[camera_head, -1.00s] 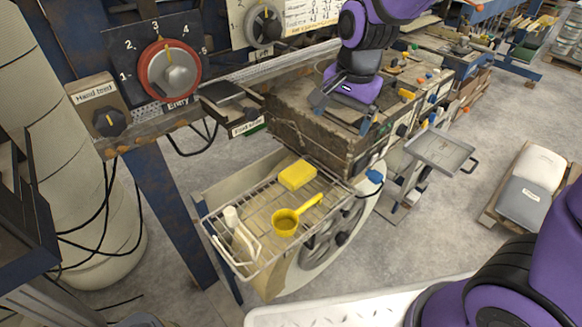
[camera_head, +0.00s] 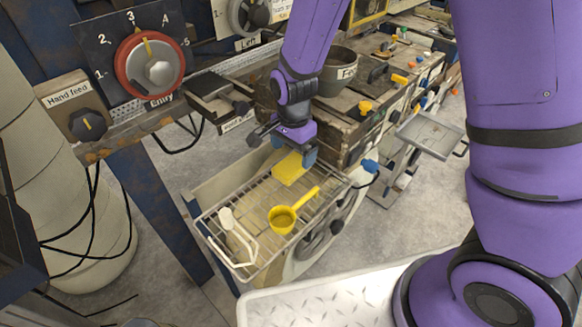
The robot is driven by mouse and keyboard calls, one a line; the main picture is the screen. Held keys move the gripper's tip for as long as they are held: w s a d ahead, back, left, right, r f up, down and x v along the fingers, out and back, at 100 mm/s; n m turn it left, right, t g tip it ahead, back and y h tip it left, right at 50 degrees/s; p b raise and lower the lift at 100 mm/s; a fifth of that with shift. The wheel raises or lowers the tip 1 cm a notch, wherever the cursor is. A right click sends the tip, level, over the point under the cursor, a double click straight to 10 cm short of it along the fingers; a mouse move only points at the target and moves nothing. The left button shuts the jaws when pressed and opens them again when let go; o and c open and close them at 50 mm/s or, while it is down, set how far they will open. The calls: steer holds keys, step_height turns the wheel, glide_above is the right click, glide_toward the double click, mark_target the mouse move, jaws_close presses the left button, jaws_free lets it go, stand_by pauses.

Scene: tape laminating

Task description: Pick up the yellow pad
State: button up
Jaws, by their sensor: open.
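The yellow pad (camera_head: 290,169) lies flat on the wire rack (camera_head: 216,223), near its back edge. My gripper (camera_head: 283,146) is just above and behind the pad, pointing down. Its grey-blue fingers are spread, one toward the left and one at the pad's right side. The gripper covers part of the pad's back edge. I cannot tell whether a finger touches the pad.
A yellow scoop (camera_head: 283,219) and a white-handled brush (camera_head: 238,236) lie on the rack in front of the pad. The wooden machine bench (camera_head: 345,127) stands close behind, with a grey pot (camera_head: 340,72) on it. A blue knob (camera_head: 370,166) sits right of the rack.

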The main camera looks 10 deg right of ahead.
mark_target(291, 164)
steer(key=shift+a+f, duration=0.2)
steer(key=shift+f, duration=2.5)
steer(key=c, duration=1.1)
steer(key=shift+r, duration=0.15)
step_height(291, 164, up, 18)
steer(key=shift+f, duration=0.1)
steer(key=shift+o, duration=1.3)
steer(key=shift+c, duration=0.5)
